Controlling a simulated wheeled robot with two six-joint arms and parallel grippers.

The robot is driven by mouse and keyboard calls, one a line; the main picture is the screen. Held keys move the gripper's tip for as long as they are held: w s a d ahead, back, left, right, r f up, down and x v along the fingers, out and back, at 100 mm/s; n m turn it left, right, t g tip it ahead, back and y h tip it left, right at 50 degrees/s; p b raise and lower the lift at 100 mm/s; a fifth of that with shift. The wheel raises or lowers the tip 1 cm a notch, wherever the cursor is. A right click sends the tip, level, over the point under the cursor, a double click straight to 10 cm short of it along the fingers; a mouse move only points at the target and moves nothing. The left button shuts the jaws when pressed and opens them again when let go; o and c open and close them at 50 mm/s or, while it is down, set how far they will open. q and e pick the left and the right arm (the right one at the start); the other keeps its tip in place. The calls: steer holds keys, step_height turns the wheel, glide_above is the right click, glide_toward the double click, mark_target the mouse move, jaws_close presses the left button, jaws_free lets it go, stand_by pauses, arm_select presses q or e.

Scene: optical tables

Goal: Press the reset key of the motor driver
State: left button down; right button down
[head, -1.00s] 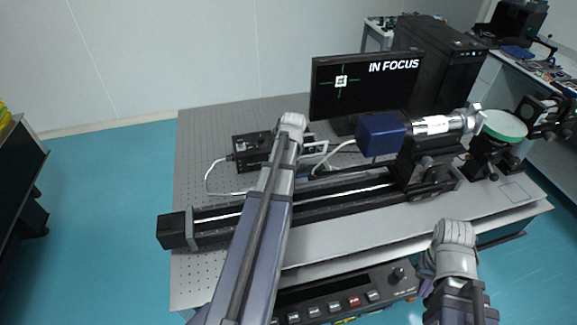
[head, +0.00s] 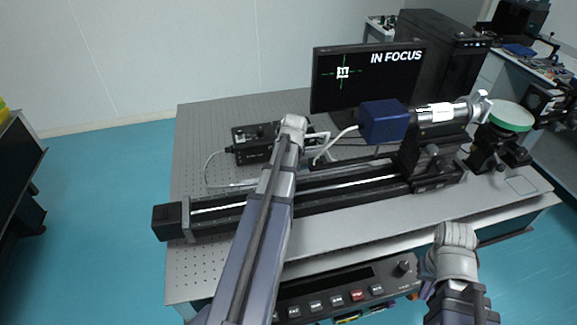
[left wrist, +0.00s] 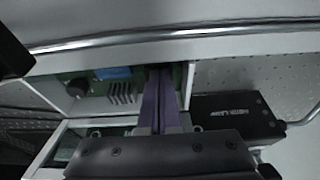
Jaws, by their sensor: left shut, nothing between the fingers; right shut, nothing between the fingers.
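An open white-walled case with a green board (left wrist: 75,92), a blue block (left wrist: 114,73) and a dark round part shows in the left wrist view; it looks like the motor driver. I cannot make out a reset key on it. My left gripper (left wrist: 160,75) is shut and empty, its purple fingers over the right end of this case; whether they touch it I cannot tell. In the head view my left arm hides most of this spot; a bit of white frame (head: 318,138) shows beside it. My right gripper (head: 456,240) is shut and empty before the table's front edge.
A labelled black box (left wrist: 235,115) stands right beside the open case. A long black rail (head: 350,200) crosses the table and carries a blue camera (head: 384,122). A monitor (head: 365,78) reads IN FOCUS. A key panel (head: 335,298) sits below the table front.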

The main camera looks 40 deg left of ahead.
arm_select(q)
steer(key=shift+f, duration=0.15)
steer(key=shift+a+r+p, duration=0.1)
steer(key=shift+r+p, duration=0.35)
steer(key=shift+p, duration=0.3)
steer(key=p+v, duration=1.3)
steer(key=shift+w+a+r, duration=0.2)
steer(key=shift+w+a, duration=0.05)
steer(key=shift+w, duration=0.1)
